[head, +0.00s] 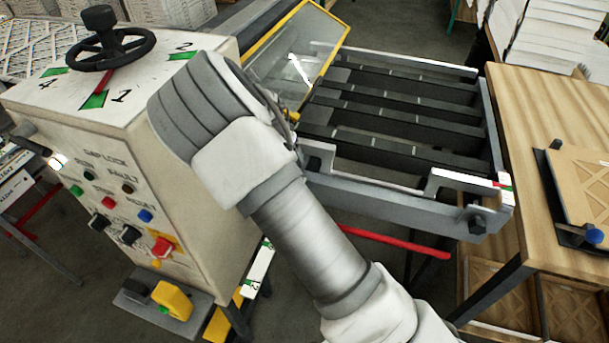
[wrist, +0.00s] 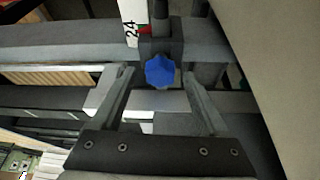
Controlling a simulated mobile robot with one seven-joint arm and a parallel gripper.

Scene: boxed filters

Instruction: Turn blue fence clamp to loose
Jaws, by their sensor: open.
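The blue fence clamp knob (wrist: 160,71) sits on a dark block on a grey rail in the wrist view, beside a white scale strip (wrist: 131,22) marked 24 with a red pointer. My gripper (wrist: 159,78) is open, with one finger on each side of the knob in the picture. A gap shows between each finger and the knob, and I cannot tell how far the knob is in depth. In the head view my arm covers the gripper and this knob. No clear loose or tight mark shows.
A white control cabinet (head: 85,150) with a black handwheel (head: 110,45) stands left of my arm. A wooden table (head: 540,100) at right carries another blue knob (head: 593,233) on a black fixture.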

